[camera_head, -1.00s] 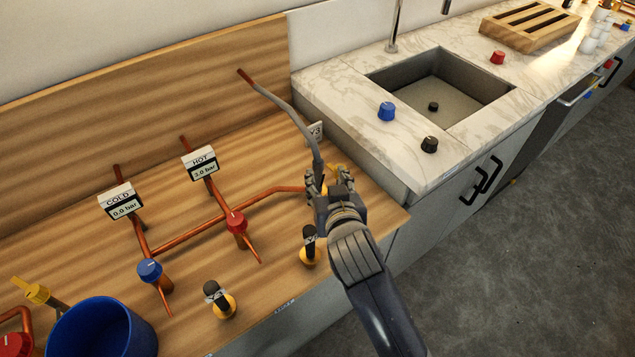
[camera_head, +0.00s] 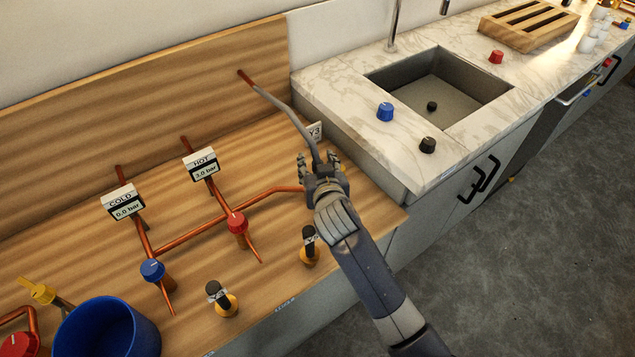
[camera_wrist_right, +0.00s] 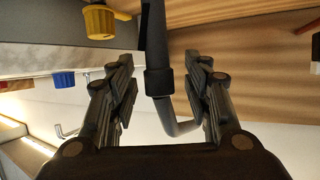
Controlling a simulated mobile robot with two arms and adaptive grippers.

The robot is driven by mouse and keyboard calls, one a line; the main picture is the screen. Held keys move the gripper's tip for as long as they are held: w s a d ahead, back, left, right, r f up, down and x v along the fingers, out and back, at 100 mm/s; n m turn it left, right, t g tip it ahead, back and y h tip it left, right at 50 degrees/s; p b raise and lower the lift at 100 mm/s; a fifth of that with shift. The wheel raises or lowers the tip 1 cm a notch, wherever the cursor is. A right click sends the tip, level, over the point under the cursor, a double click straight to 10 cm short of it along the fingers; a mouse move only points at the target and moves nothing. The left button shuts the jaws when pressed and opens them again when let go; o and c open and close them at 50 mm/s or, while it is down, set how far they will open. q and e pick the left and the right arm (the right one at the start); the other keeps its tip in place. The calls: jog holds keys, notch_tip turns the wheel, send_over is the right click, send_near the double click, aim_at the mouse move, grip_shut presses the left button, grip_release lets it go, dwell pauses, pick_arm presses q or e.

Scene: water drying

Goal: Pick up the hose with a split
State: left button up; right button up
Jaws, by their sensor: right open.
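A grey hose (camera_head: 292,112) runs from a copper pipe end at the wooden back panel down to my right gripper. No split can be made out on it. My right gripper (camera_head: 318,162) is open at the hose's lower end. In the right wrist view, the dark hose (camera_wrist_right: 156,45) with a thicker collar passes between the spread fingers of the gripper (camera_wrist_right: 163,78), with gaps on both sides. The hose's lower connection is hidden behind the gripper in the head view. My left gripper is out of view.
Copper pipes with a red valve (camera_head: 237,223) and a blue valve (camera_head: 152,270) lie left of the gripper. Two black-topped yellow fittings (camera_head: 223,300) (camera_head: 309,247) stand near the front edge. A blue bucket (camera_head: 107,325) is at lower left, a sink (camera_head: 440,95) at right.

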grip_shut()
dwell(0.3)
